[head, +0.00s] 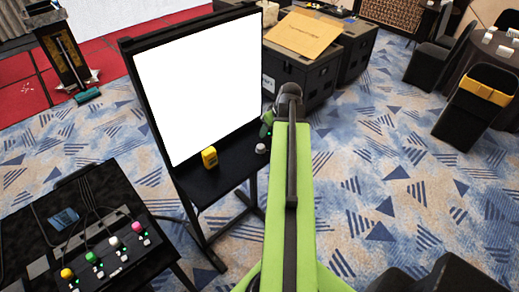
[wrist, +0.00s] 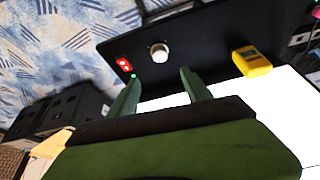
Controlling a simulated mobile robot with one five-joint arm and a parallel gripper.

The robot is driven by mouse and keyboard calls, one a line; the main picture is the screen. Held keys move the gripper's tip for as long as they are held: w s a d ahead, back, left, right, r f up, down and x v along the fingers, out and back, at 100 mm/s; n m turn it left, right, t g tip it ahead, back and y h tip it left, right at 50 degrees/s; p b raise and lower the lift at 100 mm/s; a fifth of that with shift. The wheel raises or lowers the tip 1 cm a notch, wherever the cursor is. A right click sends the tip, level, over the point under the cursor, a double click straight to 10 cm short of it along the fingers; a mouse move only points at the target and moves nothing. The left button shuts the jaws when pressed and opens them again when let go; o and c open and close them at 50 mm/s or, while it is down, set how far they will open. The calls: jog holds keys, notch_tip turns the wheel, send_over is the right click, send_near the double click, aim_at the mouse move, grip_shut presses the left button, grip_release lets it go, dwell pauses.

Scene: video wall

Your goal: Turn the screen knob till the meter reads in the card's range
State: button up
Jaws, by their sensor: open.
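The white knob (head: 261,148) sits on the black shelf below the big screen (head: 200,85), towards its right end. In the wrist view the knob (wrist: 159,51) lies just beyond the gap between my fingertips, apart from them. My gripper (wrist: 159,76) has two green fingers, spread and empty; in the head view the gripper (head: 267,128) is just above the knob. A yellow box (head: 209,157), perhaps the meter, stands on the same shelf to the left; it also shows in the wrist view (wrist: 252,61). No reading is legible. I cannot make out the card.
A small red panel (wrist: 124,64) lies beside the knob. A dark table (head: 40,235) at lower left carries several coloured knobs and a blue card-like piece (head: 64,217). Black cases (head: 315,70) stand behind the screen.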

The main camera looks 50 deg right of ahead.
aim_at(261, 146)
jog(key=b+x, duration=1.3)
jog(key=x, duration=0.2)
jog(key=shift+s+f, duration=0.1)
jog(key=shift+f, duration=0.15)
jog(key=shift+r, duration=0.1)
jog(key=shift+a, duration=0.1)
grip_shut()
jog(key=shift+m, duration=0.6)
grip_release()
